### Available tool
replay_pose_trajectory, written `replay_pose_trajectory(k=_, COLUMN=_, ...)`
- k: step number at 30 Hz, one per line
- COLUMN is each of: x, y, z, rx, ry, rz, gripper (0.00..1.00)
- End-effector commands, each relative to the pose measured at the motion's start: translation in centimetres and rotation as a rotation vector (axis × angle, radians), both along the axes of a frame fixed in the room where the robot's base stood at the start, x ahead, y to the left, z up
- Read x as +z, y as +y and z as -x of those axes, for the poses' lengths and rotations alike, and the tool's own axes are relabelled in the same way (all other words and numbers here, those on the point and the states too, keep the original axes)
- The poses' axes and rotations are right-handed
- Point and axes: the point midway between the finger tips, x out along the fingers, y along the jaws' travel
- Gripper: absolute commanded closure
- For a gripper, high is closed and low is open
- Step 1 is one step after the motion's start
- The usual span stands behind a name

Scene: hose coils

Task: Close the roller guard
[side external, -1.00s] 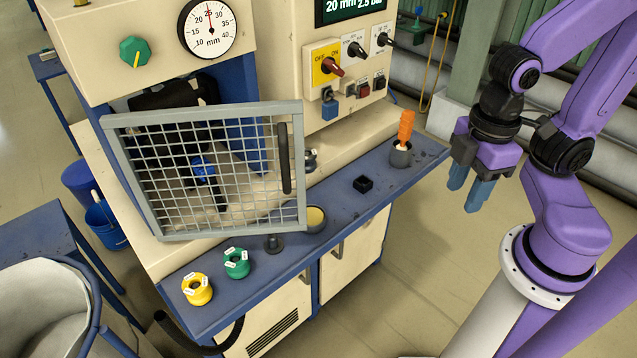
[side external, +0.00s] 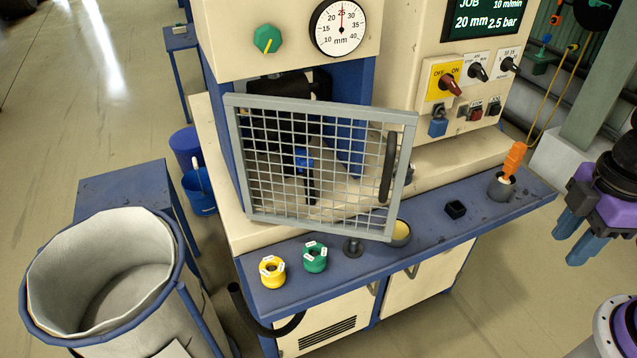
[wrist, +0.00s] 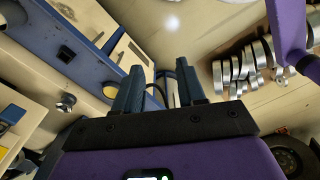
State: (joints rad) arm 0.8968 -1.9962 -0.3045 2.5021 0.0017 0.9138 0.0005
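The roller guard (side external: 255,220) is a grey framed wire-mesh panel on the cream machine. It stands swung out at an angle in front of the roller opening, apart from the machine face on its right side. Its dark vertical handle (side external: 388,167) is on the right side of the frame. My gripper (side external: 568,242) is at the right edge of the side view, well to the right of the guard and beyond the bench end. Its two blue fingers are apart with nothing between them. The wrist view also shows the open fingers (wrist: 155,92); the guard is not recognisable there.
A lined bin (side external: 45,310) stands at left. Floor between gripper and bench is clear.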

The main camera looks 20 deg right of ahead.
Motion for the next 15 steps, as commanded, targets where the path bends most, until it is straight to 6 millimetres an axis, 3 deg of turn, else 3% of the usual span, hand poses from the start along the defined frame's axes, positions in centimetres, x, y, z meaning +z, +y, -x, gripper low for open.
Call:
replay_pose_trajectory(k=1, x=0.0, y=0.0, z=0.0, rx=0.002, ry=0.0, rz=0.002, gripper=0.78)
replay_pose_trajectory(k=3, x=-0.1, y=0.1, z=-0.3, rx=0.02, ry=-0.001, rz=0.019, gripper=1.0)
replay_pose_trajectory(k=8, x=-0.4, y=1.1, z=-1.9, rx=0.144, ry=-0.015, rz=0.129, gripper=1.0)
replay_pose_trajectory(k=15, x=-0.7, y=4.1, z=-5.9, rx=0.44, ry=-0.06, rz=0.411, gripper=1.0)
